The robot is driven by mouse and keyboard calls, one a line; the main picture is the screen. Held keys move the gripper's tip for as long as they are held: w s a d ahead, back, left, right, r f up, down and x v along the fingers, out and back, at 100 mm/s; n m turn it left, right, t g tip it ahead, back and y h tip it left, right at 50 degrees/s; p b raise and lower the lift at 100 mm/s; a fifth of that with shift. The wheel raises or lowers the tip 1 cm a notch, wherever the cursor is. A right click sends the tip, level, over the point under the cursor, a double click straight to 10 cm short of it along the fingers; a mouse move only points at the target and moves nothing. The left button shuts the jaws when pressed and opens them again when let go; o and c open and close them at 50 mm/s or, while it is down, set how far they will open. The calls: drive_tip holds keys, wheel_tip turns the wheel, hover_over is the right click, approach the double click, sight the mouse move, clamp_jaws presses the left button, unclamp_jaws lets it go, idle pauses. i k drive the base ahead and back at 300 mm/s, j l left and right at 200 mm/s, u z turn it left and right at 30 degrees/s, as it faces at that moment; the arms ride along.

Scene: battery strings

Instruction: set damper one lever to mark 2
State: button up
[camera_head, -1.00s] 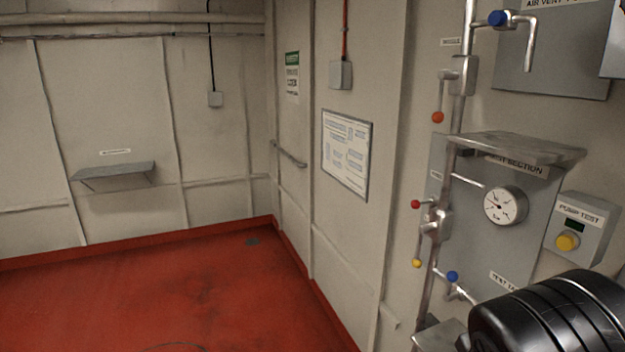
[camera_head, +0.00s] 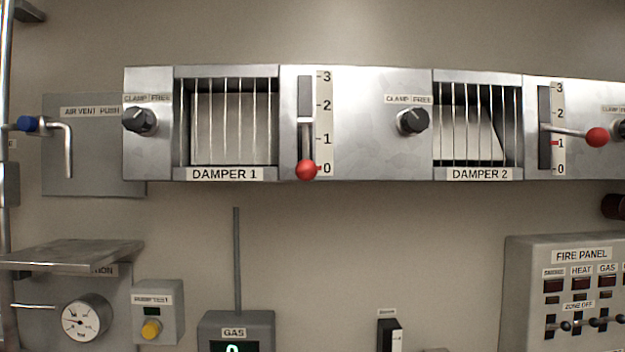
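The damper 1 lever (camera_head: 306,169) ends in a red ball and hangs down along a dark vertical slot. The ball is at the bottom of the damper 1 scale (camera_head: 324,122), beside 0; the scale reads 0 to 3. The damper 1 grille (camera_head: 235,122), labelled DAMPER 1, is left of the slot, with a pale plate behind its bars. Left of it is a black knob (camera_head: 140,120) labelled CLAMP FREE; its white line seems to point up-left, toward CLAMP. My gripper is not in view.
The damper 2 lever (camera_head: 597,137) sticks out right, its red tick near 1. Its clamp knob (camera_head: 413,121) is between the dampers. Below are a metal shelf (camera_head: 70,254), pump test box (camera_head: 158,312), gas box (camera_head: 236,332) and fire panel (camera_head: 575,254). A blue-handled valve (camera_head: 27,124) is left.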

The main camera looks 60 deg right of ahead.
sight(306, 170)
drive_tip(key=z, duration=1.85)
